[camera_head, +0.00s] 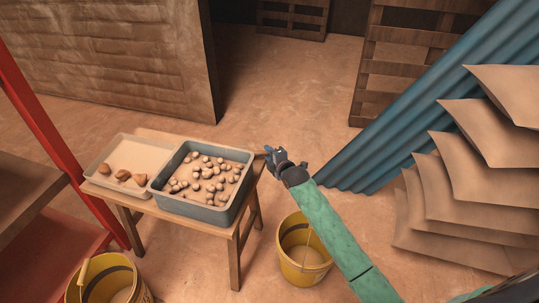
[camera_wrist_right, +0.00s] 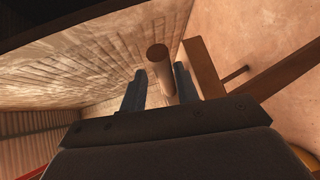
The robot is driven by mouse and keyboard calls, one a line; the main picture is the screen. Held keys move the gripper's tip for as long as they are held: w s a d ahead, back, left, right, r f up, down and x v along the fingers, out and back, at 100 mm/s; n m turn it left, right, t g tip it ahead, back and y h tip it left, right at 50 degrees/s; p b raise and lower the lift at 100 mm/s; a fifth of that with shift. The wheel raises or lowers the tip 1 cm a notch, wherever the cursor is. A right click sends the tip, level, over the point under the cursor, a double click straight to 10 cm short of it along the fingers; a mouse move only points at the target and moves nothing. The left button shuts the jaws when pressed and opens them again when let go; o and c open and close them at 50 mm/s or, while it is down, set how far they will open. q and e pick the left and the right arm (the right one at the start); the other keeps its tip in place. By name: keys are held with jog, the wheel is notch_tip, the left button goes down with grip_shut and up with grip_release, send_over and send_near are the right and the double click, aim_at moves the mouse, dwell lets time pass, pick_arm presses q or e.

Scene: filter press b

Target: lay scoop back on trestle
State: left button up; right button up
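The wooden trestle (camera_head: 236,232) stands left of centre in the head view. My right gripper (camera_head: 270,153) is at its right end, close to the grey tub. In the right wrist view, a round brown wooden handle (camera_wrist_right: 159,58), apparently the scoop's, stands between the two fingers of my right gripper (camera_wrist_right: 160,88). The fingers appear to touch it on both sides. The rest of the scoop is hidden, and I cannot make the scoop out in the head view. My left gripper is not in view.
On the trestle, a grey tub (camera_head: 195,213) holds several pale round lumps, and a shallow cream tray (camera_head: 110,150) holds brown pieces. Yellow buckets (camera_head: 303,272) stand on the floor at front. A red post (camera_head: 40,110) is left; stacked curved sheets (camera_head: 450,215) are right.

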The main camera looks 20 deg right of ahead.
jog(key=shift+o, duration=1.2)
